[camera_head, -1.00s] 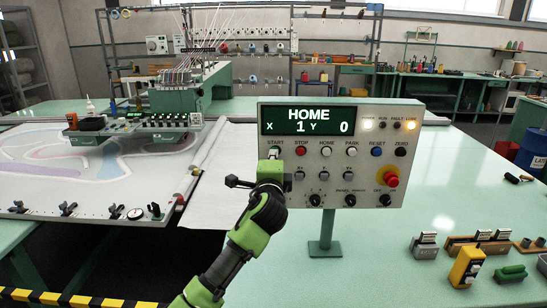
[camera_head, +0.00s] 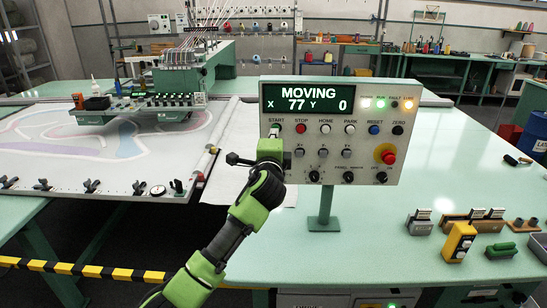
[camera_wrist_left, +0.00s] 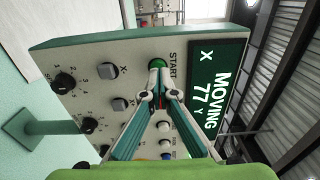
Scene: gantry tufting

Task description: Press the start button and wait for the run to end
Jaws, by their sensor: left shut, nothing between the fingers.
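The control console (camera_head: 390,140) stands upright on the table, its dark display (camera_head: 310,97) reading MOVING, X 77, Y 0. The white, green RUN and amber lamps are lit. The tufting frame (camera_head: 100,185) with its coloured pattern lies left, under the machine head (camera_head: 175,90). My right gripper is not in view.
A red emergency stop (camera_head: 389,157) sits at the console's lower right. Right of it on the table are a yellow box (camera_head: 459,243), a green-handled block (camera_head: 501,251) and small holders. A striped yellow-black barrier (camera_head: 120,273) runs at lower left.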

